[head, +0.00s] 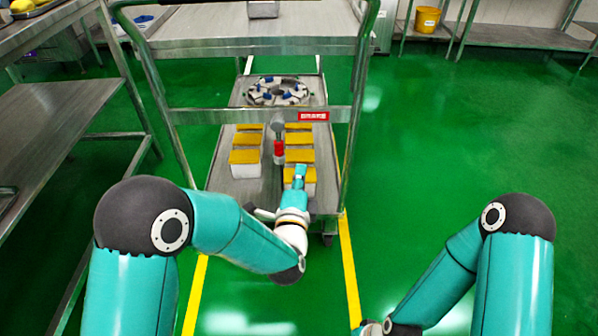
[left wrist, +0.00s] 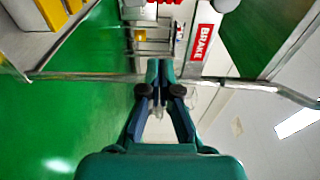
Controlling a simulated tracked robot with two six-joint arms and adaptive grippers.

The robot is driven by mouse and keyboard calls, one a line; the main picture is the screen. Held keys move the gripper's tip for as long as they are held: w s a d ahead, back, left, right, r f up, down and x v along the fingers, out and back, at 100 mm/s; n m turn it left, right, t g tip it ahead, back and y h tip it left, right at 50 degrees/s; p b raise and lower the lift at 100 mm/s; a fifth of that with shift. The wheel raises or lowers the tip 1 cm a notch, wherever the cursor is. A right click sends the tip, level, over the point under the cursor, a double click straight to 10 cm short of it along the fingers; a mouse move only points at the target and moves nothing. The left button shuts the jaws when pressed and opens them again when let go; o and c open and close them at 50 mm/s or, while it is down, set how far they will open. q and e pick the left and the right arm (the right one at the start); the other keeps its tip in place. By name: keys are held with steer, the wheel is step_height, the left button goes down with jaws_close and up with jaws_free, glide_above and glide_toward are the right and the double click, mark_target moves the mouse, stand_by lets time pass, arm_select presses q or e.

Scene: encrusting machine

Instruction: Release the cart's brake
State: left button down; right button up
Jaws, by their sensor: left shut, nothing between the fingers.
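The steel cart (head: 340,115) stands in front of me in the head view. A red label (head: 313,116) sits on its crossbar; it reads BRAKE in the left wrist view (left wrist: 203,42). Below the crossbar, slightly left of the label, is an upright lever (head: 279,148) with a grey knob and a red band. My left gripper (head: 300,169) is shut and empty, pointing forward to the right of and nearer than the lever, apart from it in the picture. It also shows shut in the left wrist view (left wrist: 158,68).
Several yellow-topped white boxes (head: 245,157) and a ring of dark and white parts (head: 278,91) are on the cart's lower shelf. A steel rack (head: 60,110) stands at the left. Green floor (head: 460,130) is clear at the right.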

mark_target(279, 140)
arm_select(q)
steer(key=w+a+b, duration=0.2)
steer(key=w+b, duration=0.1)
steer(key=w, duration=0.4)
steer(key=shift+w+a, duration=0.25)
steer(key=shift+a, duration=0.15)
